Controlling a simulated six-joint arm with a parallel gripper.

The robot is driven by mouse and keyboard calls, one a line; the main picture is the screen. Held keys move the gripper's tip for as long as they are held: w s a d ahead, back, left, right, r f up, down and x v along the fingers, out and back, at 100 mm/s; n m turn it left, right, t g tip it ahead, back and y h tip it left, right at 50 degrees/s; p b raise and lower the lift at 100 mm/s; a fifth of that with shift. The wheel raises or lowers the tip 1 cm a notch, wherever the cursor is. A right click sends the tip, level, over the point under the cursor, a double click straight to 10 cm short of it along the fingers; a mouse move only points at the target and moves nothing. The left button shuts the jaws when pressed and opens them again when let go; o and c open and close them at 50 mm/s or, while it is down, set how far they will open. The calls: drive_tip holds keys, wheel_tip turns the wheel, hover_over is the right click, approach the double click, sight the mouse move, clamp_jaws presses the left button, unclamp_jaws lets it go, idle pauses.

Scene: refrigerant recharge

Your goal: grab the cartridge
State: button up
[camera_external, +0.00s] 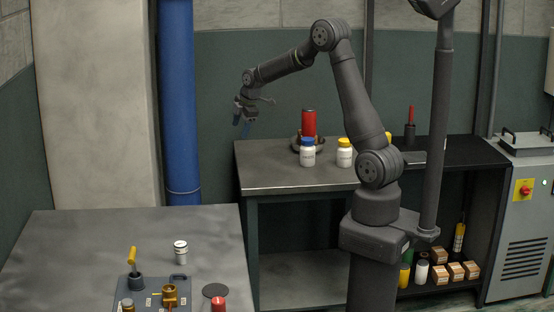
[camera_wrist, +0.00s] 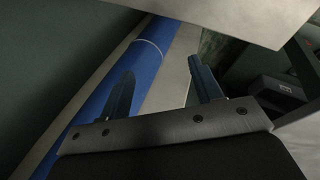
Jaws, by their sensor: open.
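My gripper (camera_external: 243,118) is open and empty, held in the air left of the back bench. Its two blue fingers stand apart in the wrist view (camera_wrist: 163,85), with nothing between them but background. No label marks the cartridge clearly. A larger red cylinder (camera_external: 309,123) stands upright on the back bench, in or behind a dark round dish, partly hidden by a white bottle. Neither cylinder can be made out in the wrist view.
The front table (camera_external: 75,240) holds a grey fixture (camera_external: 145,290) with a yellow-handled lever, brass fittings, a red-topped item and a black disc. White bottles with blue (camera_external: 307,152) and yellow caps stand on the back bench (camera_external: 270,175). A blue pipe (camera_external: 178,100) rises left of my gripper.

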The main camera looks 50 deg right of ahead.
drive_tip(key=s+a+r+n+g+y, duration=0.1)
drive_tip(key=s+a, duration=0.1)
drive_tip(key=a, duration=1.6)
drive_tip(key=s+a+r+n+g+y, duration=0.1)
drive_tip(key=s+a+r, duration=0.15)
drive_tip(key=a, duration=1.55)
wheel_tip(320, 180, up, 3)
drive_tip(key=n+g+h, duration=0.2)
hover_over(180, 244)
drive_tip(key=f, duration=1.1)
drive_tip(key=shift+w+a+f, duration=0.2)
drive_tip(key=shift+w+f, duration=0.15)
drive_tip(key=shift+f, duration=0.05)
drive_tip(key=shift+s+d+f, duration=0.15)
drive_tip(key=shift+f, duration=1.2)
drive_tip(key=shift+s+d+f, duration=0.1)
drive_tip(key=shift+s+f, duration=0.05)
drive_tip(key=shift+f, duration=1.2)
drive_tip(key=shift+c, duration=0.5)
drive_tip(key=c, duration=1)
